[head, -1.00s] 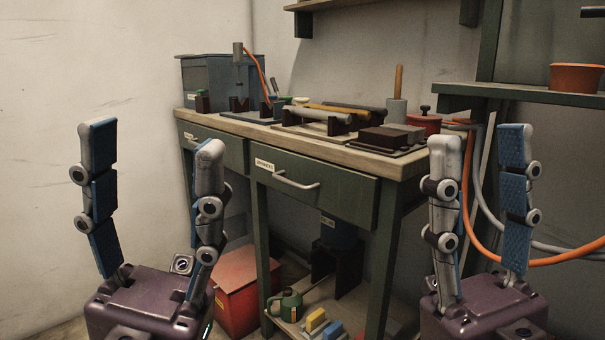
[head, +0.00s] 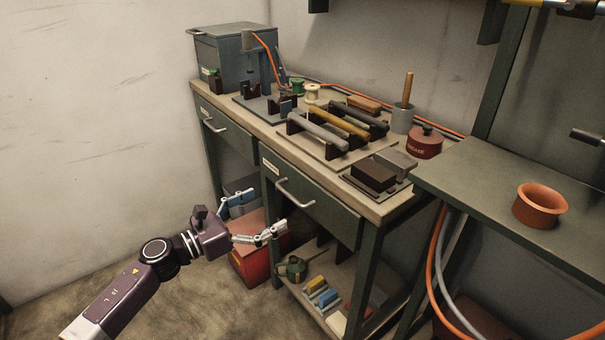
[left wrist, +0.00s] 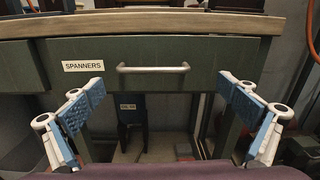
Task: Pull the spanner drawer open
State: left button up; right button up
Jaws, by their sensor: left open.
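The spanner drawer (head: 318,211) is a dark green front under the bench top and looks shut. Its light bar handle (head: 295,194) shows bare. In the left wrist view the drawer (left wrist: 210,57) bears a white SPANNERS label (left wrist: 83,66), and the handle (left wrist: 153,69) runs level across the middle. My left gripper (head: 267,210) is open and empty, in front of the drawer, its fingers spread wide. In the left wrist view the gripper (left wrist: 161,87) has a finger to each side of the handle, touching nothing that I can make out. My right gripper is out of view.
A second drawer (head: 226,137) with its own handle is to the left. The bench top (head: 270,128) carries tools, rods and spools. A red box (head: 250,262) and a low shelf (head: 297,296) with small items lie below. A side shelf (head: 460,184) stands right.

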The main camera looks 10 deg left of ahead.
aim_at(289, 194)
pick_arm(q)
jog(key=shift+y, duration=0.3)
jog(key=x, duration=0.7)
jog(key=shift+w+a+f, duration=0.2)
jog(key=shift+w+f, duration=0.1)
jog(key=shift+w, duration=0.2)
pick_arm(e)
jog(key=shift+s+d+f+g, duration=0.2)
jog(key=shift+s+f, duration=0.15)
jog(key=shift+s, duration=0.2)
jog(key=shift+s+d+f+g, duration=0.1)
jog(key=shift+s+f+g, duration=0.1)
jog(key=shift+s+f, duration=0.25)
pick_arm(q)
jog(key=shift+c, duration=0.6)
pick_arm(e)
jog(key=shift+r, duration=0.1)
